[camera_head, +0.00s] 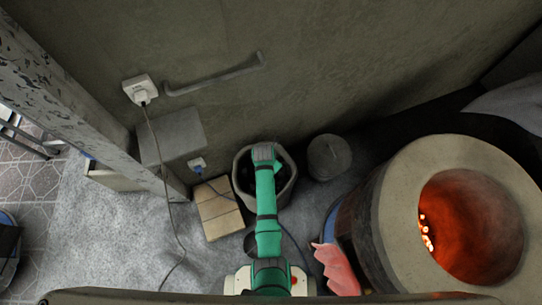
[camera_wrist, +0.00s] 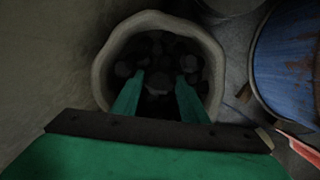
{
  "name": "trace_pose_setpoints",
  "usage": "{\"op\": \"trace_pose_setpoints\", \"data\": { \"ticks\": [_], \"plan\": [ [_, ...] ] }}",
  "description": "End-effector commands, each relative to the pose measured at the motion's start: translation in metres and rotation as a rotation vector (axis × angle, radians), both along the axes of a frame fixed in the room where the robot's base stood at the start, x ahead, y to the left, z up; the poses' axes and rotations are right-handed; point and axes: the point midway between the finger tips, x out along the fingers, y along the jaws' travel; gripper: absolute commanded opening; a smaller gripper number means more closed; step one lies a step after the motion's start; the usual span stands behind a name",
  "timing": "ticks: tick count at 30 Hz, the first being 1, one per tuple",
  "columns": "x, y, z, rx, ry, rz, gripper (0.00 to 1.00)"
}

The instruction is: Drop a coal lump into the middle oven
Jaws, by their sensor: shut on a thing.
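A grey, thick-rimmed bucket (camera_head: 289,191) of dark coal stands by the wall in the head view, and its pale rim fills the middle of the wrist view (camera_wrist: 101,72). My gripper (camera_wrist: 159,82) reaches down into this bucket, with its two green fingers over the coal. It is shut on a coal lump (camera_wrist: 158,80) between the fingertips, though the dark hides the exact contact. In the head view my arm hides the fingers. A round oven (camera_head: 436,158) with a wide pale rim stands at the right, apart from the gripper, its open top showing an orange glow and bright embers.
A grey lidded pot (camera_head: 329,157) stands right of the bucket, and a cardboard-coloured box (camera_head: 218,209) lies to its left. A blue barrel (camera_wrist: 290,60) is at the right in the wrist view. A cable (camera_head: 163,180) hangs from a wall socket. The wall is close behind the bucket.

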Motion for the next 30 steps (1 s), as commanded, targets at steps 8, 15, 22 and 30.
{"op": "trace_pose_setpoints", "data": {
  "ticks": [8, 15, 22, 30],
  "plan": [
    [-0.046, 0.01, 0.021, 0.0, -0.001, 0.001, 0.18],
    [-0.063, 0.013, 0.029, 0.0, -0.001, 0.001, 0.18],
    [-0.065, 0.013, 0.03, -0.001, -0.001, 0.001, 0.18],
    [-0.064, 0.011, 0.031, -0.001, -0.002, -0.026, 0.18]
  ]
}}
